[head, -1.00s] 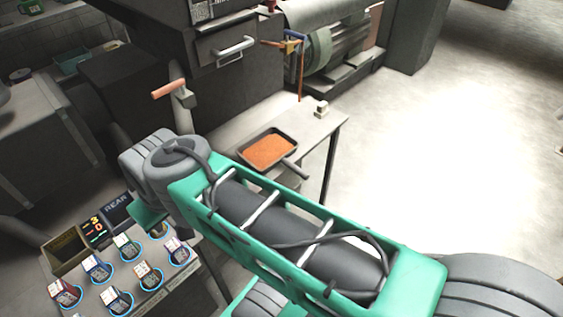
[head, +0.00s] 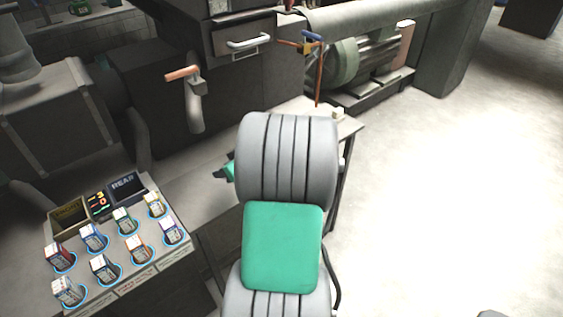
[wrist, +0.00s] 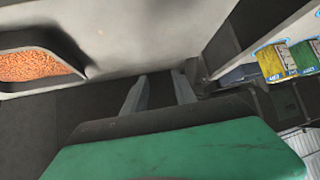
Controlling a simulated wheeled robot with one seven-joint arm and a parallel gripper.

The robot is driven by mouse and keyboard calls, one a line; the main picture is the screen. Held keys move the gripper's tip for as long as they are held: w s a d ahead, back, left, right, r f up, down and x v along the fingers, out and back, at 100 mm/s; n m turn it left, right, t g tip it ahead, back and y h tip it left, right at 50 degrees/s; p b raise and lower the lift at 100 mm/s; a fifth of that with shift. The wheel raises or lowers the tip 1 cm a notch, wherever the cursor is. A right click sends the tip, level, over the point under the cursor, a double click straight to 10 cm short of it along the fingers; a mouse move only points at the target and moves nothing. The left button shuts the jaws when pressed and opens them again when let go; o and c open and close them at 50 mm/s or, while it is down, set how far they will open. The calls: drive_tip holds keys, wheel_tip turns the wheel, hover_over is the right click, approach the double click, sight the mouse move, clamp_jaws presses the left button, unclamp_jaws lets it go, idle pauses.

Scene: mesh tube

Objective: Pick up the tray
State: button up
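The tray (wrist: 62,42) is dark, with a raised rim and orange granules (wrist: 35,66) in it. It lies on a grey table and is cut off by the left edge of the wrist view. In the head view my arm hides it. My gripper (wrist: 160,90) has its two fingers apart with nothing between them. It is to the right of the tray in the wrist view, clear of it. In the head view only a small part of the gripper shows left of my arm.
The grey table (head: 185,192) has bare room around my gripper. A sloped stand (head: 125,262) with several small boxes in blue-ringed slots is at the lower left. A dark machine with a drawer handle (head: 248,42) and an orange-handled lever (head: 183,73) stands behind.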

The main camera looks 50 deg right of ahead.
drive_tip(key=s+d+f+m+t+h+b, duration=0.1)
drive_tip(key=s+d+f+m+t+h, duration=0.2)
drive_tip(key=d, duration=0.4)
drive_tip(key=s+d+f+h, duration=0.1)
drive_tip(key=s+d+f, duration=0.2)
drive_tip(key=s+d, duration=0.3)
drive_tip(key=x, duration=0.4)
drive_tip(key=p+x, duration=0.1)
drive_tip(key=x, duration=0.3)
drive_tip(key=r+x, duration=0.1)
drive_tip(key=x, duration=0.4)
drive_tip(key=shift+w+d+p, duration=0.1)
drive_tip(key=shift+d+p, duration=0.2)
drive_tip(key=shift+p, duration=0.05)
drive_tip(key=shift+r, duration=0.1)
clamp_jaws()
